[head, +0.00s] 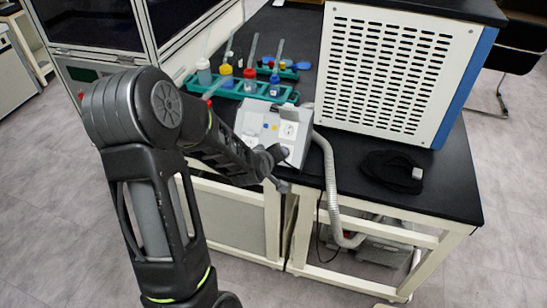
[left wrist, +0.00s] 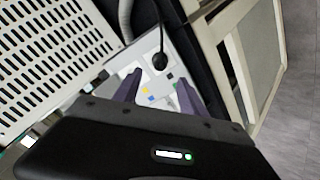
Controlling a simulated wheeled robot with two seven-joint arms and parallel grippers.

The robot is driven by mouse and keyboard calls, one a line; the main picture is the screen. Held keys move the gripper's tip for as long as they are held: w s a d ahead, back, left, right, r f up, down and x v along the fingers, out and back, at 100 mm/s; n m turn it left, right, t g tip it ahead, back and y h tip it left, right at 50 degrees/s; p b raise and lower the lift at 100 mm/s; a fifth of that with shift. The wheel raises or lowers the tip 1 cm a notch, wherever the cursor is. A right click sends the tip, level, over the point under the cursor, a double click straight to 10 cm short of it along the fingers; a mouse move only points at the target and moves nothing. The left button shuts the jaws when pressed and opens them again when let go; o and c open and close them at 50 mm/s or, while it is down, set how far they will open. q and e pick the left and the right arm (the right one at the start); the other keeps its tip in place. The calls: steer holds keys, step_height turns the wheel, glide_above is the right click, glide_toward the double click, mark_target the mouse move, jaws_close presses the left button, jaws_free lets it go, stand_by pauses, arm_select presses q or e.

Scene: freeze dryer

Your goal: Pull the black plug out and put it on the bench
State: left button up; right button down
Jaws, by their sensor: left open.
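The black plug (left wrist: 160,62) shows in the left wrist view, seated at the edge of the light grey box (left wrist: 148,75), with its cord running up in the picture. In the head view the box (head: 258,122) with a white socket face (head: 288,131) sits at the bench's front edge. I cannot make out the plug there behind my gripper. My left gripper (head: 278,172) is in front of the box. In the left wrist view its fingers (left wrist: 158,90) are open and apart over the box, with the plug beyond the tips. My right gripper is not in view.
A white vented machine (head: 390,75) stands behind. A green rack (head: 240,88) with bottles is at the back left. A grey hose (head: 330,180) hangs right of the box.

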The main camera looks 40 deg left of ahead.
arm_select(q)
steer(key=b+x, duration=0.3)
steer(key=x, duration=0.5)
steer(key=shift+s+d+f+b, duration=0.1)
steer(key=shift+f+b, duration=0.05)
steer(key=shift+b, duration=0.2)
steer(key=shift+w+a+f+b, duration=0.35)
steer(key=shift+w+b, duration=0.1)
steer(key=shift+w, duration=0.2)
steer(key=shift+c, duration=0.6)
steer(key=shift+d, duration=0.1)
jaws_close()
steer(key=shift+r, duration=0.1)
steer(key=shift+s+d+r, duration=0.1)
steer(key=shift+s+r, duration=0.3)
steer(key=shift+p+v, duration=0.75)
steer(key=shift+v, duration=1.15)
